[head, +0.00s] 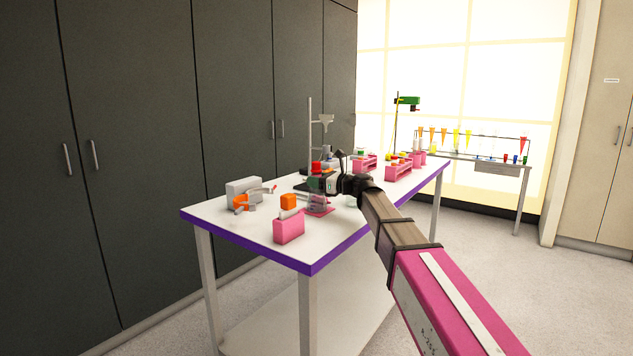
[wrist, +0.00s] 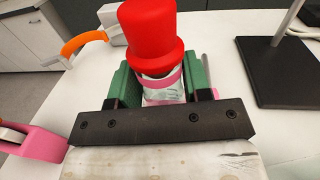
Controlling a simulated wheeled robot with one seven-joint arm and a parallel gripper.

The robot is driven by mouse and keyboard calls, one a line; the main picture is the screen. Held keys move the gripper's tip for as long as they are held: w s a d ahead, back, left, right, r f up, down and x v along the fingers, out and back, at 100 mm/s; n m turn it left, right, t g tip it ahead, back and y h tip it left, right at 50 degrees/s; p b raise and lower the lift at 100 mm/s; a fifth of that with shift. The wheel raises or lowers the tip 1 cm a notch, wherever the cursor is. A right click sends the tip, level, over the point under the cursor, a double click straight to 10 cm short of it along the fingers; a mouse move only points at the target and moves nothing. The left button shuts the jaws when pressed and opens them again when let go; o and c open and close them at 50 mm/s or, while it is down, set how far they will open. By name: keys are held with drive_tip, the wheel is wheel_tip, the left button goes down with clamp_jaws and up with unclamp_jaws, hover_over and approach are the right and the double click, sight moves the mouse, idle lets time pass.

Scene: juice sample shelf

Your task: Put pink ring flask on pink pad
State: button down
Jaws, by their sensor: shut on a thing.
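The flask with a red stopper (wrist: 150,35) and a pink ring (wrist: 162,80) stands nearly upright between the green fingers of my gripper (wrist: 163,92). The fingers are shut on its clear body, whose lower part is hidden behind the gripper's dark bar. A pink pad (head: 320,211) lies on the table below and near the gripper, partly covered by a greyish, see-through shape. I cannot tell the flask's height over the pad.
A stand with a black base (wrist: 275,75) is at the right in the wrist view. Pink racks (head: 398,171) stand farther back.

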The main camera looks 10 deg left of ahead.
drive_tip(key=shift+f, duration=0.1)
drive_tip(key=c, duration=0.6)
unclamp_jaws()
drive_tip(key=shift+o, duration=0.2)
drive_tip(key=v, duration=1.2)
